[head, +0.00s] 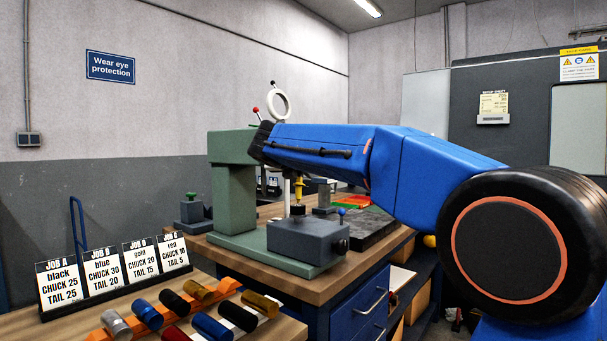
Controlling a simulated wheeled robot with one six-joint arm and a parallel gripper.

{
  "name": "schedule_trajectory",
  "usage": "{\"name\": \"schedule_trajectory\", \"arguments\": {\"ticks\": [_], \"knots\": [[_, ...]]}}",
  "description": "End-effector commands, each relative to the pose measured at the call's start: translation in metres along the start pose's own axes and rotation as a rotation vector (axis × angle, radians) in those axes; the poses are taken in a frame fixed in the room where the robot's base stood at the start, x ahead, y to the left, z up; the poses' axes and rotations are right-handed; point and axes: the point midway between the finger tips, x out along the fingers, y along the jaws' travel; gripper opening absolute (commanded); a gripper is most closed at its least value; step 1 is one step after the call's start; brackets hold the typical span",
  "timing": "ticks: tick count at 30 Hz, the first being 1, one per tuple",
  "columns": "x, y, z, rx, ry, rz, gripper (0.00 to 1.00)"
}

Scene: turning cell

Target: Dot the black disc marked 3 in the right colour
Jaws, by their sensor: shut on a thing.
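I cannot make out a black disc marked 3 in the head view. My gripper does not show; my blue arm reaches left across the picture and its far end is hidden behind it or behind the green press (233,190). A yellow tool-like part (298,189) stands upright over a small dark piece on the grey block (300,239) at the press. I cannot tell what holds it.
Job cards (113,273) stand at the front left, behind an orange rack (222,289) of several coloured cylinders. A wooden bench (345,285) with blue drawers carries the press. A small paper chart (493,107) hangs on the grey panel, too small to read.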

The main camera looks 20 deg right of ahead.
Motion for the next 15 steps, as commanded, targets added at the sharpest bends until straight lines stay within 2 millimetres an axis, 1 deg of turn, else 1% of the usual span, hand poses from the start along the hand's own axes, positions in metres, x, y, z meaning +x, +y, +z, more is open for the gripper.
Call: {"name": "schedule_trajectory", "arguments": {"ticks": [15], "knots": [[0.0017, 0.0002, -0.0047, 0.000, 0.000, 0.000, 0.00]]}}
